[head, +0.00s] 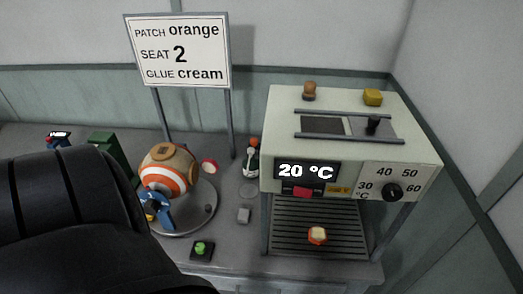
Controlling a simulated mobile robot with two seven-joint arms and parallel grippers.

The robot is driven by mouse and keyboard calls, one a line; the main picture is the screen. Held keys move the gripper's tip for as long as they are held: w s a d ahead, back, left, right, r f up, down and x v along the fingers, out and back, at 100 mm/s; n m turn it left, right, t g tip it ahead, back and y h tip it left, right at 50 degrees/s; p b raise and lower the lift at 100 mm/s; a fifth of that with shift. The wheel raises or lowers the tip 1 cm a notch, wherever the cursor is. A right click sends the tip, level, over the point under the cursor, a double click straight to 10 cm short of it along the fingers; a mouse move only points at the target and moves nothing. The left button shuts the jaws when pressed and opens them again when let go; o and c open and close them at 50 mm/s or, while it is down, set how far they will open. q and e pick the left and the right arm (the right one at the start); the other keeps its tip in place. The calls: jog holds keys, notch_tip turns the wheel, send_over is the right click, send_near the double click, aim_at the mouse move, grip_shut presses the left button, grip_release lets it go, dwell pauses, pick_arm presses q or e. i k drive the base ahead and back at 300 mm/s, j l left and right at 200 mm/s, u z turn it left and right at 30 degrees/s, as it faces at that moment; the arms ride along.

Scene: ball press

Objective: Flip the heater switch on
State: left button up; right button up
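The heater is a cream box (280,112) on legs at the right of the bench. Its front has a lit display (306,171) reading 20 °C. Below the display is a small red piece (302,191) that looks like the switch; its exact position is too small to tell. A black dial (392,191) is at the right, among the marks 30, 40, 50 and 60. A large black arm part of mine fills the lower left. Neither gripper can be made out.
A sign (180,50) reads patch orange, seat 2, glue cream. An orange-and-white ball (168,172) rests on a round grey plate (203,218), with a blue piece (158,212) before it. A green button (201,248) is at the front. A small orange-and-cream piece (317,236) lies on the slatted rack (345,220).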

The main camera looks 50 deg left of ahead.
aim_at(300, 192)
jog(key=u, duration=1.15)
